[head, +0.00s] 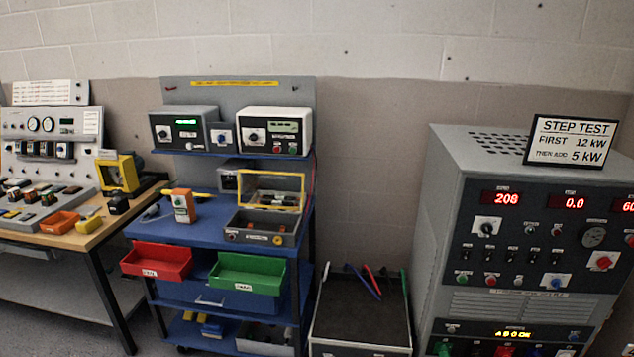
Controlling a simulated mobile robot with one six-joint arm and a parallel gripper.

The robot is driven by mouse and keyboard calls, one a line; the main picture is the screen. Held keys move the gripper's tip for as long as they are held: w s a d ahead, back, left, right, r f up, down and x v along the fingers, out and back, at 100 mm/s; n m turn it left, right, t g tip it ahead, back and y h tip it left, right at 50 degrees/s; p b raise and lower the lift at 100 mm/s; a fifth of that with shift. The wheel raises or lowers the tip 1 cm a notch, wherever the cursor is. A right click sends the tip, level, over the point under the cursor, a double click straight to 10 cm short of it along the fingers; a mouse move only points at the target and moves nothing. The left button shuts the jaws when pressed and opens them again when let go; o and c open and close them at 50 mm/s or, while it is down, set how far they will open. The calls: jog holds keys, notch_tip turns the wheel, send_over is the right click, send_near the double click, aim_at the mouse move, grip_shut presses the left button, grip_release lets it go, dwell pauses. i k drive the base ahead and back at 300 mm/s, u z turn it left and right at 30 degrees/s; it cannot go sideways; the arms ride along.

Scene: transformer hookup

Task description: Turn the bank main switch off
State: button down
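A grey cabinet (440,190) with a dark control panel stands at the right; it looks like the load bank. Its red displays read 208 (507,199) and 0.0 (574,202), and a third is cut off by the picture edge. A black rotary switch on a white plate (487,228) sits at the panel's upper left. Another rotary switch (555,282) sits lower, and a red knob (602,261) is at the right. Labels are too small to read, so I cannot tell which is the bank main switch. My gripper is not in view.
A sign (571,142) reading "STEP TEST" stands on the cabinet. A dark-topped bin (361,318) with cables stands left of it. A blue cart (190,236) with instruments and red and green bins is further left, beside a workbench (75,238).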

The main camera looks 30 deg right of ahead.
aim_at(604, 263)
jog(key=u, duration=1.4)
jog(key=k, duration=0.15)
jog(key=z, duration=3.4)
jog(key=k, duration=0.5)
jog(key=z, duration=0.2)
jog(key=i, duration=0.5)
jog(key=z, duration=0.05)
